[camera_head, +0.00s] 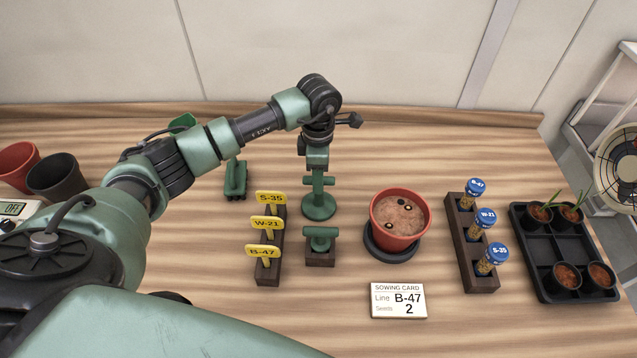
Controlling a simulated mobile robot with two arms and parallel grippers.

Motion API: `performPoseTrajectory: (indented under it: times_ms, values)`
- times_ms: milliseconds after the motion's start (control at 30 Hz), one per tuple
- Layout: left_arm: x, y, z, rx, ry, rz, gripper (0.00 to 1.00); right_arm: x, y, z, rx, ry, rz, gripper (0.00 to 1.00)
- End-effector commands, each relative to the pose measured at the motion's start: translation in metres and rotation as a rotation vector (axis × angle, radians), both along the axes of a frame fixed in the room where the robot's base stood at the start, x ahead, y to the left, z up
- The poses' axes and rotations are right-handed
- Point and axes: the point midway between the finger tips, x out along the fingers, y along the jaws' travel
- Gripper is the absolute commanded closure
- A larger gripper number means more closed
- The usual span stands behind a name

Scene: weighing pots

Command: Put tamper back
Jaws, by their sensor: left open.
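The green tamper (318,206), with a round disc base and a T-handle, stands upright on the table behind a small wooden block. My left gripper (317,170) is open, pointing down directly over its handle. The fingers overlap the handle top in the picture, so I cannot tell whether they touch it. Another green T-handled tool (320,238) sits in the small wooden block (320,258) in front. My right gripper is not in view.
A terracotta pot (383,225) of soil with dark specks stands on a dark saucer to the right. A yellow label rack (268,270), sowing card (398,300), vial rack (480,277), seedling tray (540,252) and green implement (236,180) surround the area.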

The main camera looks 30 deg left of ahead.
Motion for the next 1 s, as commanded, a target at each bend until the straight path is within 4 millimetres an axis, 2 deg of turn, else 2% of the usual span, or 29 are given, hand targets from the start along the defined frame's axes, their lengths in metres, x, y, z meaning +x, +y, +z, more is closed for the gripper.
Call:
performPoseTrajectory:
  times_ms: [33, 200, 400, 600, 1000]
  values:
    - [0.002, 0.0, 0.01, 0.0, -0.007, -0.002, 0.57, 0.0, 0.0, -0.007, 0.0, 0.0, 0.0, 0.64]
    - [0.002, 0.0, 0.048, 0.0, -0.007, -0.002, 0.57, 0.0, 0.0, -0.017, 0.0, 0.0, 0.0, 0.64]
    - [0.001, 0.0, 0.08, -0.001, -0.003, 0.0, 0.57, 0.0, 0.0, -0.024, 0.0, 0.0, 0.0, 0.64]
    - [0.0, 0.0, 0.092, 0.0, 0.0, 0.0, 0.57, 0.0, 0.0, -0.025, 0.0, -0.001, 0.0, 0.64]
    - [0.0, 0.0, 0.092, 0.0, 0.0, 0.0, 0.57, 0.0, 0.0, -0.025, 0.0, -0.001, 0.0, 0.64]
